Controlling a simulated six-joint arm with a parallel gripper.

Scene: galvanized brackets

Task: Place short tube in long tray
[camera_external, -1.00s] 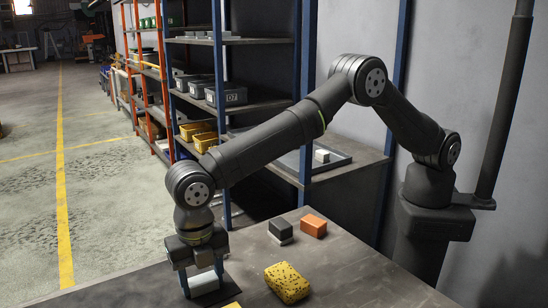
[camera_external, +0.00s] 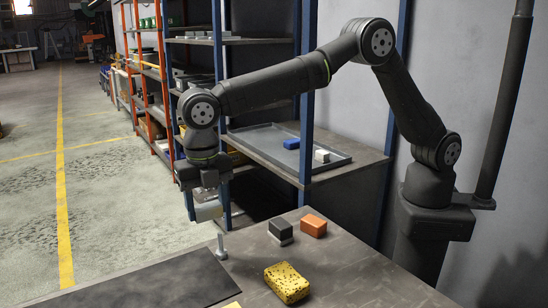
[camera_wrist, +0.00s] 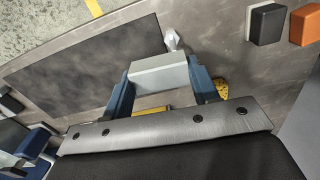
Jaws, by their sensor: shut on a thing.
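My gripper (camera_external: 207,212) is shut on a short, pale grey, squared piece (camera_external: 208,210), which I take for the short tube. It is held above the worktable, clear of its surface. In the wrist view the short tube (camera_wrist: 158,73) lies crosswise between the two blue fingers of my gripper (camera_wrist: 161,84). A long grey tray (camera_external: 337,163) with a low rim lies on the shelf behind the table, to the right of and beyond my gripper. A blue block (camera_external: 291,143) and a white block (camera_external: 321,156) are in it.
A dark mat (camera_external: 150,279) covers the table's left part. A bolt-like metal piece (camera_external: 221,246) stands at its edge, below my gripper. A yellow speckled sponge (camera_external: 287,282), a dark block (camera_external: 281,229) and an orange block (camera_external: 313,225) are on the table. A blue shelf post (camera_external: 306,120) rises before the tray.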

